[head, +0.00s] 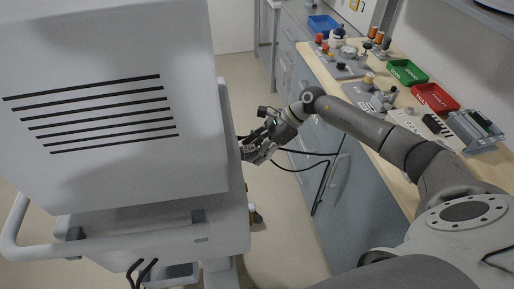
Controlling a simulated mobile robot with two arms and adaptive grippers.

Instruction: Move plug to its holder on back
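A white ventilator (120,110) with black vent slots on the face toward me fills the left of the head view. My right gripper (250,151) is at the right edge of its housing, with the fingers pointing at it. I cannot tell whether they touch it. A black cable (305,153) runs from beside the gripper to the right and hangs in a loop before the cabinet. The plug cannot be made out; the gripper and housing may hide it. Black hooks (141,271) show low on the ventilator; I cannot tell if they are the holder. My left gripper is out of view.
A wooden-topped counter (330,78) with grey cabinets (352,215) runs along the right. It bears blue (322,25), green (407,72) and red (435,97) trays and small parts. A ventilator handle rail (12,232) sticks out at left. Floor (275,225) is free between ventilator and cabinets.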

